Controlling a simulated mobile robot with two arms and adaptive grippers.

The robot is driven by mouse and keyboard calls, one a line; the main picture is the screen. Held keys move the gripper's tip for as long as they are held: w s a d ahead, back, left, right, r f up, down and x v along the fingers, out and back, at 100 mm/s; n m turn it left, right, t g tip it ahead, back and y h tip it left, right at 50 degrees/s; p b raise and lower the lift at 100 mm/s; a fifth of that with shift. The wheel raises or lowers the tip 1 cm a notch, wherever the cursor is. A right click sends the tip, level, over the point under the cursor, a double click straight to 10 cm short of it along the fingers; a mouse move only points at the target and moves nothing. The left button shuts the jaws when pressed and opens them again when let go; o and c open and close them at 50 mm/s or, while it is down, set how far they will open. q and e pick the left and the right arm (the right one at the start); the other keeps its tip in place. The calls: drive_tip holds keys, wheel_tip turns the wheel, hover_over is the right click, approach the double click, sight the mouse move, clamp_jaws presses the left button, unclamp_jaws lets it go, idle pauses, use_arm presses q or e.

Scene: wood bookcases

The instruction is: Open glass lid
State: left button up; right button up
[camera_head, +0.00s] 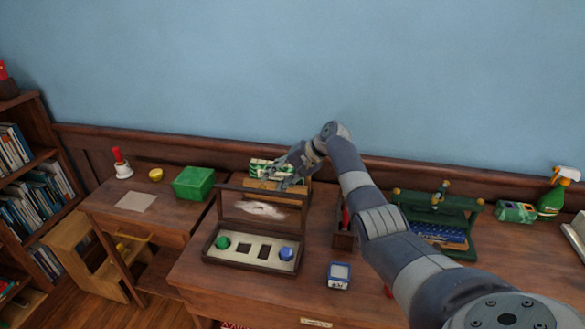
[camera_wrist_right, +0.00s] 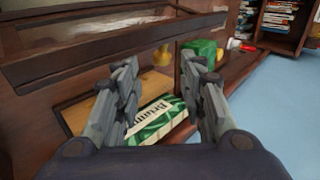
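A wooden display case (camera_head: 250,266) stands on the desk with a green round piece (camera_head: 223,243) and a blue one (camera_head: 286,254) in its light insert. Its glass lid (camera_head: 258,210) stands raised at the back edge, a dark wood frame around a pane with a pale glare. In the right wrist view, the lid frame (camera_wrist_right: 105,52) crosses the top left. My right gripper (camera_head: 276,180) is just behind the raised lid's upper edge. In the wrist view the right gripper (camera_wrist_right: 161,68) has its fingers apart with nothing held between them. My left gripper is not in view.
A green and white box (camera_head: 262,167) lies behind the lid, below my gripper; it also shows in the wrist view (camera_wrist_right: 158,120). A green box (camera_head: 194,183) is at left. A small blue and white box (camera_head: 339,276) stands right of the case.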

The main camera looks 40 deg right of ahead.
drive_tip(key=v, duration=0.8)
drive_tip(key=shift+s+f, duration=0.1)
